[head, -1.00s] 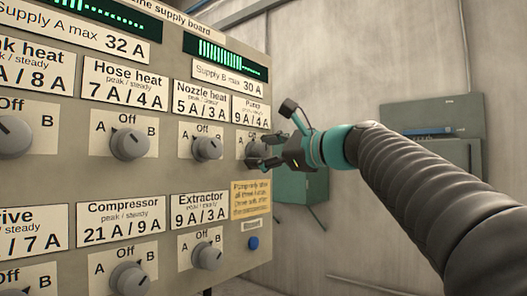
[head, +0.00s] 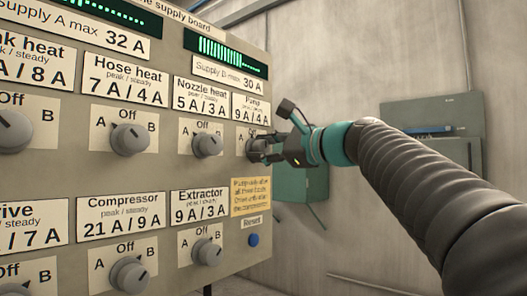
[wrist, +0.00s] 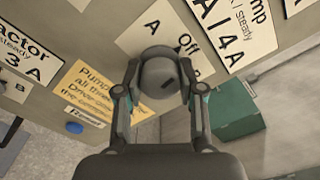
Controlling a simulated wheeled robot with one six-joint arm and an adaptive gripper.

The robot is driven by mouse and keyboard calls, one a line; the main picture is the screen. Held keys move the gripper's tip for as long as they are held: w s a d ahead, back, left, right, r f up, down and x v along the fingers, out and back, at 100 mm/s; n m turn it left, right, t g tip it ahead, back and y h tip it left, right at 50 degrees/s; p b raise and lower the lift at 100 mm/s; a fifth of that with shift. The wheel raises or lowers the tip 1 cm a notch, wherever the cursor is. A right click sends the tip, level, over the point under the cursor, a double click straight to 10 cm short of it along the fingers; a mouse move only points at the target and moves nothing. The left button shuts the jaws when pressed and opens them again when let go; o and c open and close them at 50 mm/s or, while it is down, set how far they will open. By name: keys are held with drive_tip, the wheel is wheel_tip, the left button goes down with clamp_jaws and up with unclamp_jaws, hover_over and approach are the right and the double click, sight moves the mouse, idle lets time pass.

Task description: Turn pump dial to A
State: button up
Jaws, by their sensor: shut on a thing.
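The pump dial (head: 253,147) is a grey round knob under the Pump label at the right edge of the supply board; my fingers partly cover it in the head view. In the wrist view the dial (wrist: 160,74) shows between my fingers, with the A label (wrist: 152,27) and the Off label (wrist: 190,48) beyond it. A small dark pointer at its rim is on the Off side. My gripper (wrist: 160,92) is shut on the dial, one finger on each side. The gripper also shows in the head view (head: 267,150).
The nozzle heat dial (head: 207,145) is just left of the pump dial. Below are a yellow note (head: 250,197), a blue reset button (head: 253,240) and the extractor dial (head: 206,253). A teal box (head: 305,185) is behind my gripper. Open room lies right of the board.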

drive_tip(key=n+b, duration=0.1)
drive_tip(key=n, duration=0.3)
drive_tip(key=shift+f+b, duration=0.1)
drive_tip(key=shift+b, duration=0.25)
drive_tip(key=shift+n+b, duration=0.6)
drive_tip(key=shift+n, duration=1)
drive_tip(key=o, duration=1.1)
drive_tip(key=shift+o, duration=0.2)
drive_tip(key=v, duration=1.2)
